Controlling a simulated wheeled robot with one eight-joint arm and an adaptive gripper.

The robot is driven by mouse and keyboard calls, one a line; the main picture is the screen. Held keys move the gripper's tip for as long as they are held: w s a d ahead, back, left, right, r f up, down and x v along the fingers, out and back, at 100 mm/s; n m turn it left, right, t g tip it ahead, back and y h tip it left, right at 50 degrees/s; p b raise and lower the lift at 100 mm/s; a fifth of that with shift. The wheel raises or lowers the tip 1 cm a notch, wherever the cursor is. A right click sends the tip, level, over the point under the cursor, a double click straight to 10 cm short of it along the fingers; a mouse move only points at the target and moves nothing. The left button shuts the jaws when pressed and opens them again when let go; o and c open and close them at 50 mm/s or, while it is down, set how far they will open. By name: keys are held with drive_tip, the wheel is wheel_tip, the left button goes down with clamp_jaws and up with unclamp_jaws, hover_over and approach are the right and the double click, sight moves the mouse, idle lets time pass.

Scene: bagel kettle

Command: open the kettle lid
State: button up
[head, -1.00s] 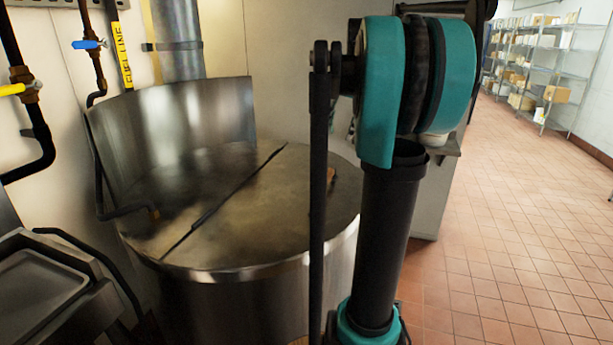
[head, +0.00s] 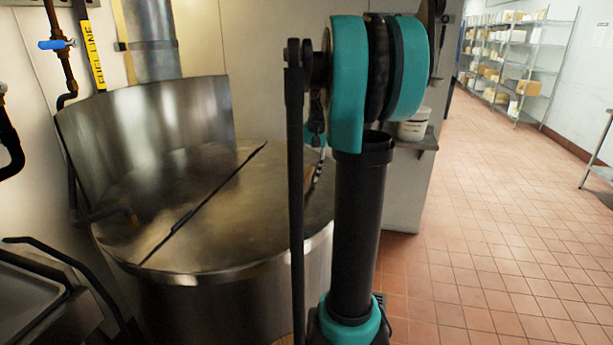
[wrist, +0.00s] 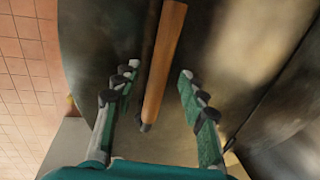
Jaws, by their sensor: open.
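The kettle (head: 200,278) is a wide steel drum with a flat metal lid (head: 235,205), crossed by a dark seam. The lid looks closed. A wooden handle (wrist: 165,60) lies over the lid in the wrist view. A small brown part of it shows in the head view (head: 309,174), mostly hidden by my arm. My gripper (wrist: 159,74) is open, with one finger on each side of the handle's near end. I cannot tell whether the fingers touch it. In the head view my gripper (head: 317,170) is partly hidden behind my arm.
A curved steel backsplash (head: 150,125) rises behind the kettle. Pipes (head: 66,75) run down the wall at left, and a steel tray (head: 25,295) is at lower left. A white bucket (head: 412,127) sits on a counter behind my arm. Open tiled floor (head: 490,230) lies to the right.

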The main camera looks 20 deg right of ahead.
drive_tip(key=shift+w+a+f, duration=0.1)
drive_tip(key=shift+a+f, duration=0.05)
drive_tip(key=shift+f, duration=0.75)
clamp_jaws()
